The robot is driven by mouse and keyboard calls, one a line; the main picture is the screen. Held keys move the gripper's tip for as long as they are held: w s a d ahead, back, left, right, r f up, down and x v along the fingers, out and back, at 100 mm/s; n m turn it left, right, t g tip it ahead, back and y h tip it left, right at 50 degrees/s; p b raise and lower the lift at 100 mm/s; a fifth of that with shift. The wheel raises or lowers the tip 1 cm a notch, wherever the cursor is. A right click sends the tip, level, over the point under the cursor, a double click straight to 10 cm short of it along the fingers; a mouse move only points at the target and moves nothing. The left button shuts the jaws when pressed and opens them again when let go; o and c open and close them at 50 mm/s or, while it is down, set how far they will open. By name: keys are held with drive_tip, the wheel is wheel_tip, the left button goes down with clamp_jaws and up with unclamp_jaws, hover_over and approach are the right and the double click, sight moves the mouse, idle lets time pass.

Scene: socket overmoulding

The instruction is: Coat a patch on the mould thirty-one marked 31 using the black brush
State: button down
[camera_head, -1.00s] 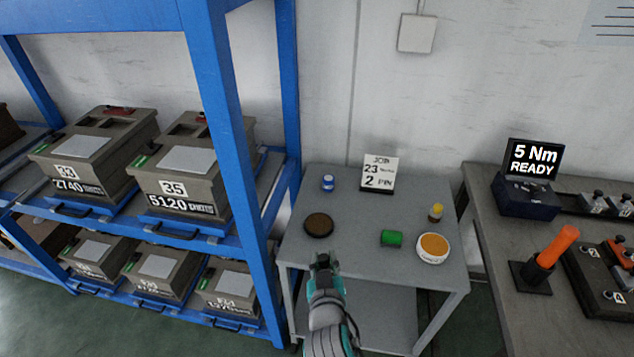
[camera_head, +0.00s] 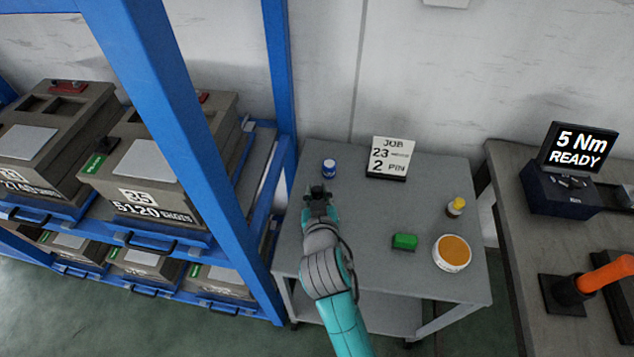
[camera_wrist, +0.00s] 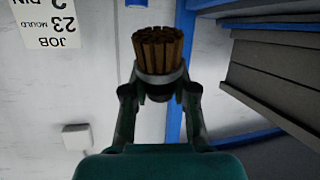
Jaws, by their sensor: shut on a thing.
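My gripper (camera_head: 318,196) is above the left part of the grey table, and its jaws are shut. In the wrist view my gripper (camera_wrist: 158,92) grips a round brush (camera_wrist: 160,52) with brown bristles, a pale band and a dark body. The bristles point away from the jaws. Moulds stand on the blue rack at left. The nearest upper mould (camera_head: 165,150) is marked 35 and has a pale flat patch (camera_head: 151,157) on top. Another upper mould (camera_head: 45,140) is cut by the left edge. I cannot read a 31 on any mould; the lower moulds' (camera_head: 145,263) numbers are hidden.
A blue rack post (camera_head: 165,110) stands between the moulds and my arm. On the table (camera_head: 375,225) are a blue-and-white jar (camera_head: 329,168), job card (camera_head: 390,157), green block (camera_head: 404,242), yellow-capped bottle (camera_head: 456,207) and orange-topped tub (camera_head: 452,253). A bench (camera_head: 520,205) stands at right.

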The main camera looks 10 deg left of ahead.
drive_tip(key=shift+f, duration=2.8)
drive_tip(key=shift+f, duration=0.65)
drive_tip(key=shift+r, duration=3.6)
